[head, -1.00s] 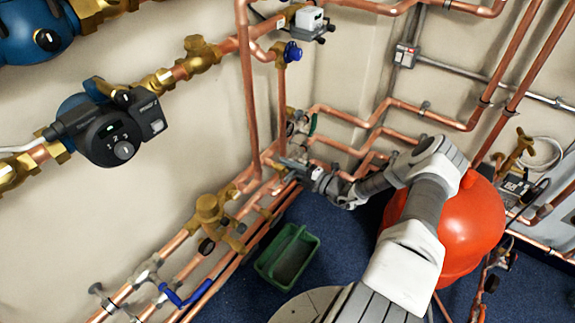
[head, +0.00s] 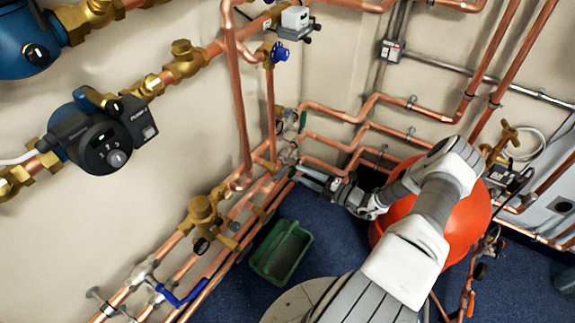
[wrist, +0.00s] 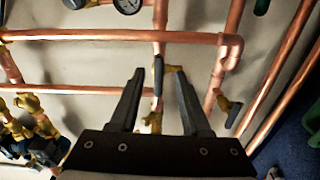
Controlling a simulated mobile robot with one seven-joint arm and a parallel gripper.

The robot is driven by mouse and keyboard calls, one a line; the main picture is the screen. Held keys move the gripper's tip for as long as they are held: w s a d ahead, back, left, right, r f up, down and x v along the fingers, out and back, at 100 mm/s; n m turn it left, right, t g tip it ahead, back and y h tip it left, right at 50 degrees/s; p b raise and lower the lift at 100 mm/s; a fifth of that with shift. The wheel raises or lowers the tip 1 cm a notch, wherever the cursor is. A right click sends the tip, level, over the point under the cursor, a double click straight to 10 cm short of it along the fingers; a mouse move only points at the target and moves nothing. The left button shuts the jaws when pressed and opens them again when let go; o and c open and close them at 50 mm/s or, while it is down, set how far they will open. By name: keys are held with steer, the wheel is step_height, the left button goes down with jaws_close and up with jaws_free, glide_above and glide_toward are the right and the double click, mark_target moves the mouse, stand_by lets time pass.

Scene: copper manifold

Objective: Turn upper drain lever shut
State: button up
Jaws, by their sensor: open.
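My gripper (head: 304,176) is open beside the pipe cluster in the head view, low at the wall corner. In the wrist view its two dark fingers (wrist: 160,72) point at the pipes. A small dark lever (wrist: 157,82) shows in the gap between the fingertips, on a vertical copper pipe above a brass fitting (wrist: 155,121). Another brass fitting with a dark lever (wrist: 233,114) is to the right of the right finger. I cannot tell for sure which is the upper drain lever. The fingers do not visibly grip anything.
Copper pipes (wrist: 110,36) cross behind the fingers. A gauge (wrist: 127,4) and a green handle (wrist: 262,6) show at the top of the wrist view. A green tray (head: 282,251) stands on the blue floor, and a red tank (head: 455,225) stands behind my arm.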

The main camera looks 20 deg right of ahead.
steer(key=v, duration=0.7)
steer(key=shift+s+d+p, duration=0.15)
steer(key=shift+s+p, duration=0.15)
steer(key=shift+p, duration=0.1)
